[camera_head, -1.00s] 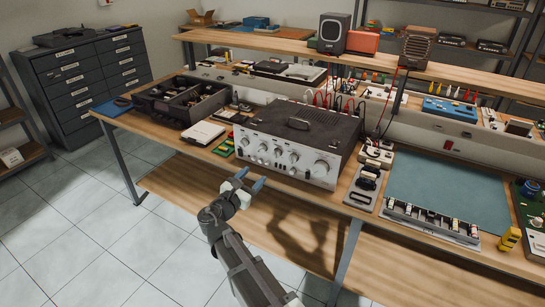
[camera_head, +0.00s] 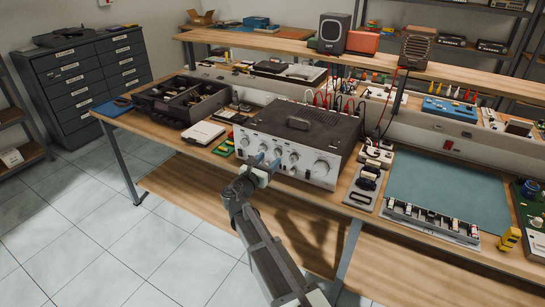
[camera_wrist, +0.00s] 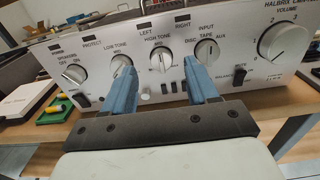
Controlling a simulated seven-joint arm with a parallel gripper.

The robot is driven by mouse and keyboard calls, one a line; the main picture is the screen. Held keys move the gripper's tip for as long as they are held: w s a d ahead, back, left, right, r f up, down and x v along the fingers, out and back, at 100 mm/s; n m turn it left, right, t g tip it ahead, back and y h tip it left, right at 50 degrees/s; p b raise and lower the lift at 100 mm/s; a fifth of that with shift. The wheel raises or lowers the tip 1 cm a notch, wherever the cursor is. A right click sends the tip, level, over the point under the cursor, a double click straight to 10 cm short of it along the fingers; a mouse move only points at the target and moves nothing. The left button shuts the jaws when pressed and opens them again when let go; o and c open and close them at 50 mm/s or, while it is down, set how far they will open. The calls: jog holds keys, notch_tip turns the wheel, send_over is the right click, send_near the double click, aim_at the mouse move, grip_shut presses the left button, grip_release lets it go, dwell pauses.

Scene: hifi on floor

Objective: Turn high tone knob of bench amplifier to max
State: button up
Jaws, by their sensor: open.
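The bench amplifier (camera_head: 318,133) stands on the bench with its silver front facing my gripper. In the wrist view its front panel (camera_wrist: 238,67) carries a row of knobs. The high tone knob (camera_wrist: 161,60) is in the middle, under the label HIGH TONE; its bar looks roughly upright. The low tone knob (camera_wrist: 120,65) is left of it and the input knob (camera_wrist: 206,49) right of it. My gripper (camera_head: 268,163) is open in front of the panel. Its two blue fingers (camera_wrist: 158,66) appear either side of the high tone knob. I cannot tell whether they touch anything.
The large volume knob (camera_wrist: 284,42) is at the right of the panel. Small switches and buttons sit below the knobs. A white box (camera_head: 203,133) lies left.

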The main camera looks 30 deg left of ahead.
aim_at(275, 153)
jog(key=shift+w, duration=1.85)
jog(key=c, duration=1)
